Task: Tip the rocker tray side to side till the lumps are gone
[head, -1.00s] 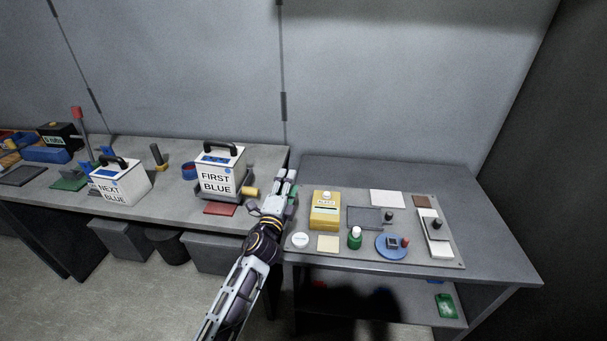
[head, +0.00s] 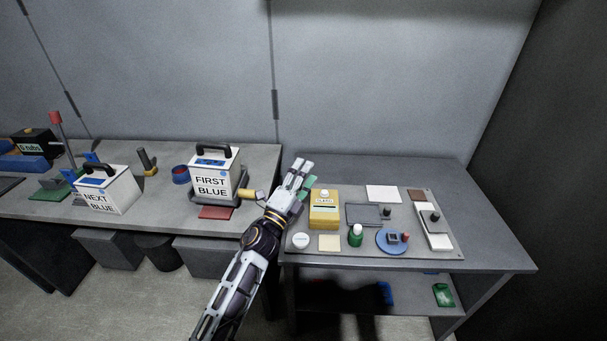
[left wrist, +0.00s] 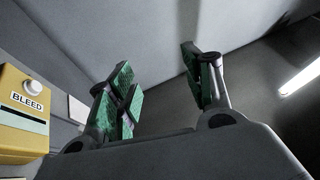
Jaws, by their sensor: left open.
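My left gripper (head: 303,172) is open and empty in the head view, above the gap between the two tables, behind and left of the yellow box. Any lumps are too small to see. My right gripper is not in view.
The yellow box (head: 323,213), marked BLEED in the left wrist view (left wrist: 22,115), stands close by my left gripper. Near the tray are a green bottle (head: 355,235), a blue round dish (head: 386,248) and a white block (head: 440,241).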

